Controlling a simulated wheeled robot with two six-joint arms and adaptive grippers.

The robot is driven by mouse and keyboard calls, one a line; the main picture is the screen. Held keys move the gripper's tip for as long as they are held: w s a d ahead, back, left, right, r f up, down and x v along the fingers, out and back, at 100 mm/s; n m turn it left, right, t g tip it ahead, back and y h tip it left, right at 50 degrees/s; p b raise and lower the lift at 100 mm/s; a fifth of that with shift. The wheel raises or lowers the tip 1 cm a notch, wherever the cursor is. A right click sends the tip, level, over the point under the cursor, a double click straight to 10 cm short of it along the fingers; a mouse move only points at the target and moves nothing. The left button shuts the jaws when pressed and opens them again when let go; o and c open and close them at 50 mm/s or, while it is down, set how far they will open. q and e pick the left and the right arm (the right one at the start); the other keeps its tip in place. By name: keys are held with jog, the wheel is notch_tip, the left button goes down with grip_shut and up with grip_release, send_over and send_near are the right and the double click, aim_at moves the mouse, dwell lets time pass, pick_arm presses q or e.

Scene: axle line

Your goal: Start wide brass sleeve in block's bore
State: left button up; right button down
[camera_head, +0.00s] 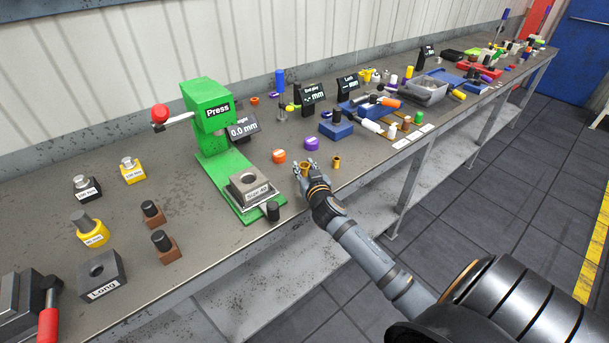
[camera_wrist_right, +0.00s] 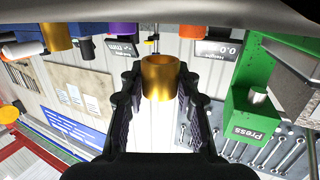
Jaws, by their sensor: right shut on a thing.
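My right gripper (camera_head: 307,166) is shut on a brass sleeve (camera_head: 304,171), just above or at the bench near its front edge. In the right wrist view the sleeve (camera_wrist_right: 158,79) sits upright in the picture between the two fingers, its open end visible. A second, smaller brass sleeve (camera_head: 336,162) stands on the bench to the right of the gripper. A grey labelled block (camera_head: 249,190) with a bore on top sits on the green press base, left of the gripper and apart from it. My left gripper is not in view.
The green press (camera_head: 208,115) with a red lever knob stands behind the block. Tools crowd the bench farther right.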

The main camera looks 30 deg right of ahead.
aim_at(303, 164)
jog(key=s+a+r, duration=0.1)
jog(key=s+r, duration=0.1)
jog(key=r, duration=0.1)
jog(key=s+a+r, duration=0.1)
jog(key=shift+a+r, duration=0.25)
jog(key=shift+a, duration=0.05)
jog(key=s+a+r+b, duration=0.1)
jog(key=s+a+r, duration=0.4)
jog(key=s+a, duration=0.1)
jog(key=shift+v, duration=0.85)
